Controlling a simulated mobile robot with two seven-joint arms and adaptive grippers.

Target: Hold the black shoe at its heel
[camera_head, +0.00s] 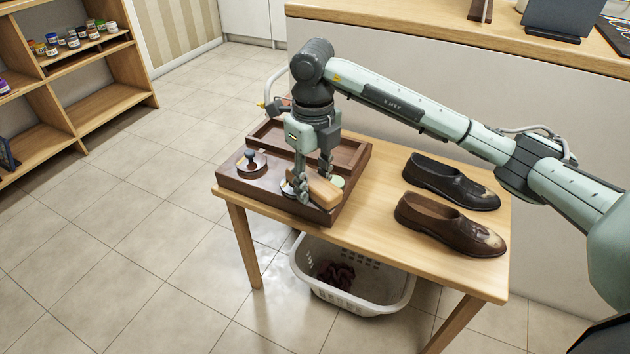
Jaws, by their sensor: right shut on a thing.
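The black shoe (440,177) lies on the wooden table's right half, its heel to the left and its scuffed, pale-marked toe to the right. A brown shoe (440,220) lies just in front of it, pointing the same way, with a pale patch on its toe. My right gripper (312,180) points down into the dark wooden box (262,188), left of both shoes and apart from them. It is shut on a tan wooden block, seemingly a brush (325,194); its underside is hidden. My left gripper is not in view.
The box also holds a round tin with a dark knob (252,162) and a pale green disc (337,182). A white basket (352,290) with dark red cloth stands under the table (375,225). A shelf (100,100) stands far left; a counter (450,30) lies behind.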

